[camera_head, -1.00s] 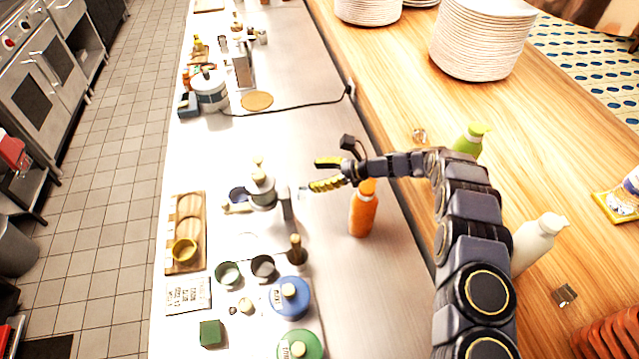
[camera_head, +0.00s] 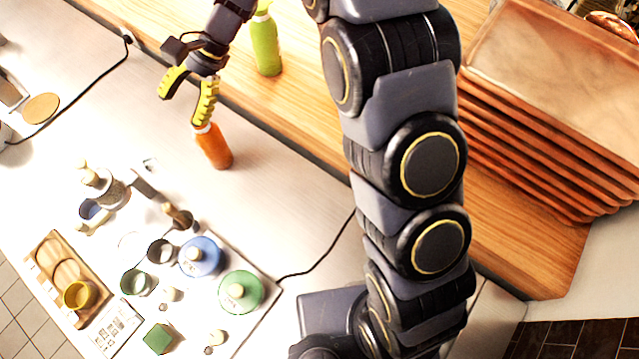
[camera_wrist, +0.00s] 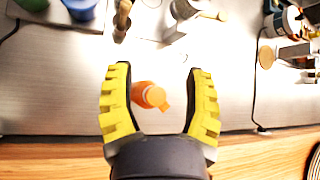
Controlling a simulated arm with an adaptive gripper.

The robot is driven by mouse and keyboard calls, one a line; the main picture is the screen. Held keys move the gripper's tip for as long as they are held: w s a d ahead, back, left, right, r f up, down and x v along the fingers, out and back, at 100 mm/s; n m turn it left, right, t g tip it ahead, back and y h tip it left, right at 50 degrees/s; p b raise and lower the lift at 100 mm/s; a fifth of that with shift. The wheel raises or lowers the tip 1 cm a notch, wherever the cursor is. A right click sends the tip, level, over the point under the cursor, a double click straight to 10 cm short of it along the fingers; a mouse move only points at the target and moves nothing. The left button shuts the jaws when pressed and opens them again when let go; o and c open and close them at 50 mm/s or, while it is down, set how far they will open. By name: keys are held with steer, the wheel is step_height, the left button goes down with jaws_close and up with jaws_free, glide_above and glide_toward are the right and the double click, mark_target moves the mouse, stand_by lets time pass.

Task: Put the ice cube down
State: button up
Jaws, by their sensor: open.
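My gripper (camera_head: 182,108) is open, its two yellow ribbed fingers spread above the metal counter (camera_head: 285,195). In the wrist view, nothing is held between the fingertips (camera_wrist: 160,70). A small clear piece that looks like the ice cube (camera_head: 150,165) lies on the counter beside a grey upright device (camera_head: 108,188), apart from my gripper. I cannot pick it out for sure in the wrist view because of glare. An orange bottle (camera_head: 214,147) stands just under one finger in the head view; it also shows between the fingers in the wrist view (camera_wrist: 148,95).
A green bottle (camera_head: 265,45) stands on the wooden ledge (camera_head: 300,105) behind my gripper. Cups, blue (camera_head: 200,257) and green (camera_head: 241,291) lidded containers and a wooden tray (camera_head: 50,262) crowd the near counter. Stacked brown trays (camera_head: 530,150) are at right. Counter left of the orange bottle is clear.

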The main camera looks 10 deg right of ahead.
steer(key=s+d+r+n+t+h, duration=0.1)
steer(key=s+d+r+n+h, duration=0.2)
steer(key=s+d, duration=0.9)
steer(key=s+d+r+n+t+h, duration=0.1)
steer(key=s+d+r+n+h, duration=0.3)
steer(key=s+d, duration=0.8)
steer(key=shift+d+r+t+h, duration=0.35)
steer(key=shift+d+h, duration=0.35)
steer(key=shift+d, duration=0.25)
steer(key=o, duration=0.4)
steer(key=shift+f, duration=0.1)
steer(key=w+d+f+m+t+h, duration=0.15)
steer(key=w+d+m, duration=0.25)
steer(key=w, duration=0.6)
steer(key=w+d+f+m+t+h, duration=0.1)
steer(key=w+d+f+m+t, duration=0.2)
steer(key=w, duration=0.6)
steer(key=w+d+f+m+t+h, duration=0.1)
steer(key=w+d+f+m+h, duration=0.3)
steer(key=w, duration=0.6)
steer(key=f, duration=0.2)
steer(key=s+f+n, duration=0.1)
steer(key=f, duration=0.1)
steer(key=s+f+n+y, duration=0.1)
steer(key=f, duration=0.2)
steer(key=shift+d+g, duration=0.3)
steer(key=shift+d, duration=0.05)
steer(key=shift+x, duration=2.65)
